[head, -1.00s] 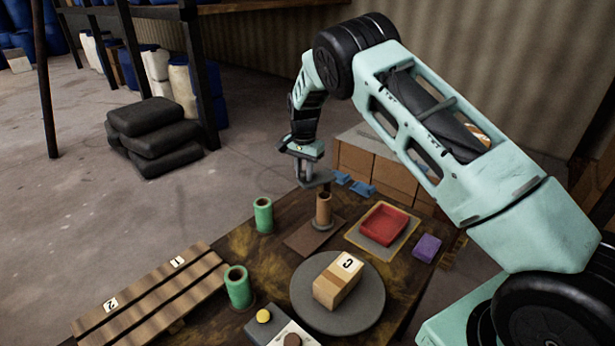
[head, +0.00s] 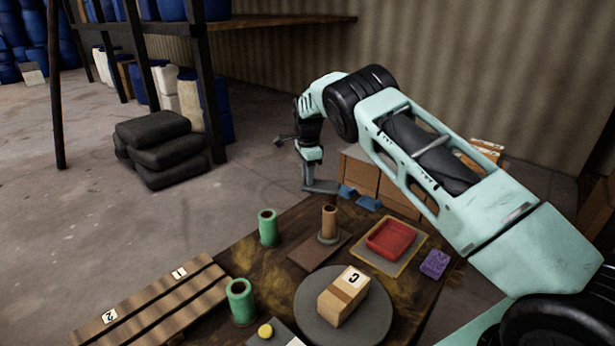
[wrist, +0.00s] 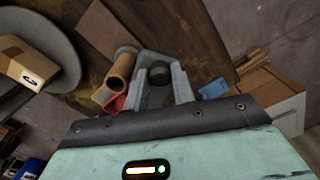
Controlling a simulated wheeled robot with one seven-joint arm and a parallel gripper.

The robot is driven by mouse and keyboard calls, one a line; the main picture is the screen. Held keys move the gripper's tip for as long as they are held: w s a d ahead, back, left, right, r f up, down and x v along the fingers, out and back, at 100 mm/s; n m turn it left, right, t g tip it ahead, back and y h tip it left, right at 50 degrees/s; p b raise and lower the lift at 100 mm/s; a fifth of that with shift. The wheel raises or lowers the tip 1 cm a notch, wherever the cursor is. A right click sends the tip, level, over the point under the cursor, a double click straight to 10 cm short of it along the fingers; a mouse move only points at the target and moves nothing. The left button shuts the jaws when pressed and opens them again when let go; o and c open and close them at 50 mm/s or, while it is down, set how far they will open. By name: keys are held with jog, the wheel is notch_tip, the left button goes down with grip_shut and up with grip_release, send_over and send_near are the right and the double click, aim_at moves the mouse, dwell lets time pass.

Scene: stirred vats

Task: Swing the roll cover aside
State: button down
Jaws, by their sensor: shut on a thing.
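My gripper (head: 308,182) is over the far edge of the table, shut on a small dark round piece (wrist: 160,74) seen between its fingers in the wrist view. A flat grey piece (head: 324,187) shows at the fingertips in the head view. I take it to be the roll cover, held by that dark piece, but its outline and pivot are not clear. A brown roll (head: 329,221) stands upright on a round grey base on a brown board (head: 307,254). Its open top is uncovered and shows beside the fingers in the wrist view (wrist: 119,70).
Two green rolls (head: 268,227) (head: 240,302) stand at the left. A red tray (head: 390,240), a purple block (head: 434,264) and blue pieces (head: 360,198) are at the right. A box marked C (head: 343,294) sits on a grey disc (head: 378,318). Cardboard boxes (head: 402,198) stand behind.

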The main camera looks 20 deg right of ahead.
jog(key=shift+d+r, duration=0.1)
dwell(0.3)
jog(key=c, duration=1.2)
grip_release()
jog(key=shift+o, duration=0.2)
notch_tip(320, 180, up, 17)
jog(key=b, duration=0.1)
jog(key=shift+r+b, duration=0.15)
jog(key=shift+b, duration=0.25)
